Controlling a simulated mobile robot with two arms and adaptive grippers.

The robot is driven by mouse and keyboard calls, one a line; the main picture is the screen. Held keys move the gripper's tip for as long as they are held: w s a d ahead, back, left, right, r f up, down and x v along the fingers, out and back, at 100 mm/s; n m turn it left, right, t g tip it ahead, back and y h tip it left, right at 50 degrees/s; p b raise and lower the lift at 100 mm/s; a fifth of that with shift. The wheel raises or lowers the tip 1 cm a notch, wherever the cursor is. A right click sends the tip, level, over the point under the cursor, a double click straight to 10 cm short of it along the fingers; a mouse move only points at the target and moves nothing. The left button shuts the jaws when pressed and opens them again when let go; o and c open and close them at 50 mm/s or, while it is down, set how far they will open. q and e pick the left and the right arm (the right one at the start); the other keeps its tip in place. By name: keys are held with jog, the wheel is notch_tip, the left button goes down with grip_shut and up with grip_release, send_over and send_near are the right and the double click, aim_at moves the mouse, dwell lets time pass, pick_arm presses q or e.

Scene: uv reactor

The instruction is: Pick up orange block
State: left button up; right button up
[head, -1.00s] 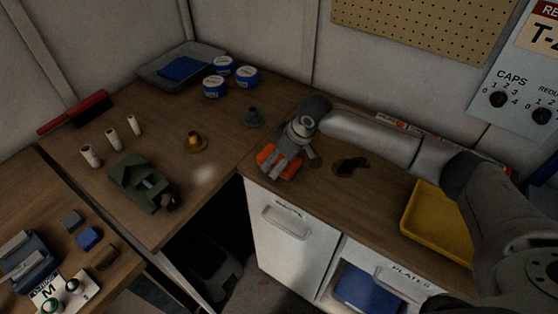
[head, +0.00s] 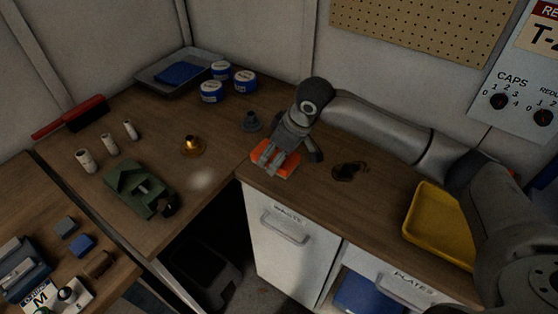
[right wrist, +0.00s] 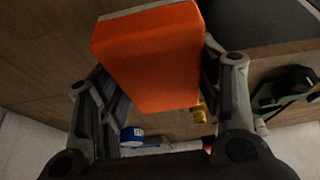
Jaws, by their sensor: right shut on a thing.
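The orange block (head: 287,167) is at the left end of the right-hand wooden counter, near its front edge. My right gripper (head: 270,158) reaches down on it from above, with fingers on either side. In the right wrist view, the orange block (right wrist: 150,60) fills the space between the fingers of my right gripper (right wrist: 160,90), which is shut on it. I cannot tell whether the block is clear of the counter. My left gripper is not in view.
A grey flanged part (head: 252,121) and a brass part (head: 193,146) stand to the left. A dark object (head: 347,171) and a yellow tray (head: 425,220) are to the right on the counter. A green fixture (head: 135,188) sits on the left bench. White drawers are below.

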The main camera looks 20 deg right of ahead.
jog(key=s+a+r+b, duration=0.1)
jog(key=s+a+r, duration=0.5)
jog(key=s, duration=0.4)
jog(key=shift+r+b, duration=0.35)
jog(key=shift+r, duration=0.35)
